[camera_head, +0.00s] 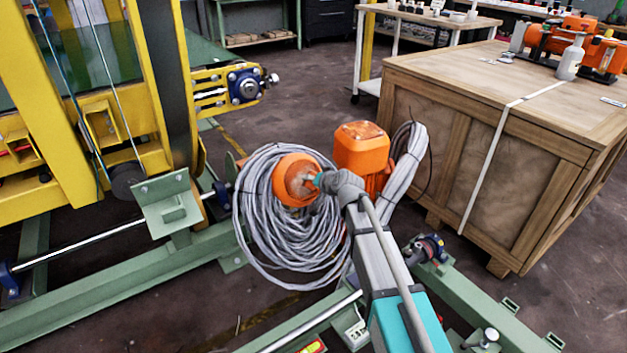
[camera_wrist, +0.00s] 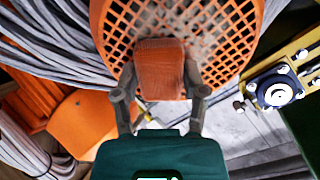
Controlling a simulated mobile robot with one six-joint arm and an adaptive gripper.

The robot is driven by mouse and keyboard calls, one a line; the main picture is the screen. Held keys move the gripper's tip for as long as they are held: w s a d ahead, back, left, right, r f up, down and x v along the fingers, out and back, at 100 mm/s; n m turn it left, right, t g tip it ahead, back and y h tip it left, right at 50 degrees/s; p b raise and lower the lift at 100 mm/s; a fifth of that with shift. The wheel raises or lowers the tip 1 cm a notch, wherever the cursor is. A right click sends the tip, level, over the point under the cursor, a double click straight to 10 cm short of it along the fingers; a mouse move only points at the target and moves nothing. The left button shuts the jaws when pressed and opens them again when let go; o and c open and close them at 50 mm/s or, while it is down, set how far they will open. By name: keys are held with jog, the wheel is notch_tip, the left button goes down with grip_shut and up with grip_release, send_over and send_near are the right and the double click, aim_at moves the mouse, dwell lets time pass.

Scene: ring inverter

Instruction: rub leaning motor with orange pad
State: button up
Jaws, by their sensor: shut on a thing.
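The leaning motor is orange, with its tilted round end (camera_head: 283,172) against a grey cable coil in the head view. In the wrist view its grille cover (camera_wrist: 235,40) fills the top, with greyish dirt on the mesh. My gripper (camera_wrist: 160,82) is shut on the orange pad (camera_wrist: 160,62), a small rough block between its two fingers. The pad overlaps the grille; whether it touches the mesh I cannot tell. In the head view my gripper (camera_head: 322,181) is at the round end, and the pad is hard to tell from the motor.
Loops of grey cable (camera_head: 262,225) surround the round end. An orange block-shaped housing (camera_head: 362,145) stands just right of it. A yellow machine frame (camera_head: 150,110) is at left, green rails (camera_head: 100,295) lie low in front, and a wooden crate (camera_head: 475,150) is at right.

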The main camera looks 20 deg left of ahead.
aim_at(299, 180)
dwell(0.3)
jog(key=shift+s+a, duration=1.15)
jog(key=shift+s, duration=0.15)
jog(key=shift+s+a, duration=1.15)
jog(key=shift+s, duration=0.25)
jog(key=shift+r, duration=0.1)
jog(key=shift+w+a+r+p, duration=0.35)
jog(key=shift+r+p, duration=0.15)
jog(key=shift+p, duration=0.1)
jog(key=shift+w, duration=0.1)
jog(key=shift+w+d, duration=1.25)
jog(key=shift+w+d, duration=0.1)
